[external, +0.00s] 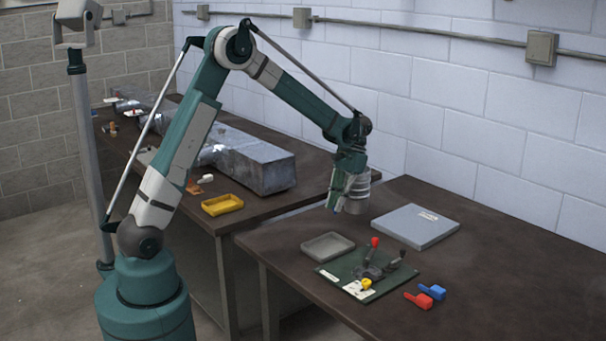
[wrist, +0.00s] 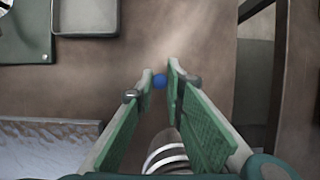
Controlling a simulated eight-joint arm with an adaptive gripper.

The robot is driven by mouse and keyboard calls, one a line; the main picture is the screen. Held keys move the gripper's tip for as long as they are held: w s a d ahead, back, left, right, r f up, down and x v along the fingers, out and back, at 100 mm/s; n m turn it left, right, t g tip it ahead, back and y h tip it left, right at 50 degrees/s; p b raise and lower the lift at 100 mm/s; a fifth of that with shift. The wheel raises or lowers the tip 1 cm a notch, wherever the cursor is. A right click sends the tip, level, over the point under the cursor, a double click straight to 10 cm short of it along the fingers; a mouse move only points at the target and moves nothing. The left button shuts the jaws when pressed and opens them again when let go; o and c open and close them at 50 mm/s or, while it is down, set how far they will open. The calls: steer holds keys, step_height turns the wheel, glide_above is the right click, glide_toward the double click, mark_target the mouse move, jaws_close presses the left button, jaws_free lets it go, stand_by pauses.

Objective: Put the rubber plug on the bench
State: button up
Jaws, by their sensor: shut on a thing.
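My gripper (external: 335,205) is above the left part of the near dark bench (external: 510,262), pointing down. In the wrist view its green-padded fingers (wrist: 160,76) are closed on a small round blue thing, which I take to be the rubber plug (wrist: 160,82). Only a small part of it shows between the fingertips. In the external view I cannot make the plug out at the fingertips. The bench surface lies below the fingers, and the held thing looks clear of it.
The far bench holds a metal duct (external: 255,162) and yellow tray (external: 222,205). The bench's right side is clear.

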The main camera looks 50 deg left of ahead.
step_height(320, 180, up, 14)
steer(key=s+a+f+m+y+p, duration=0.1)
steer(key=s+a+m+p, duration=0.15)
steer(key=a, duration=1.35)
steer(key=s+a+m+y+p, duration=0.1)
steer(key=s+a+m, duration=0.2)
steer(key=a, duration=1.4)
steer(key=s+a+m+t+y+p, duration=0.1)
steer(key=s+a+m+p, duration=0.15)
steer(key=s+a, duration=0.85)
steer(key=s+a+m+t+y+p, duration=0.1)
steer(key=s+a+m, duration=0.5)
steer(key=a, duration=1)
step_height(320, 180, down, 10)
steer(key=s+n, duration=0.2)
steer(key=shift+s, duration=0.15)
steer(key=shift+f, duration=0.1)
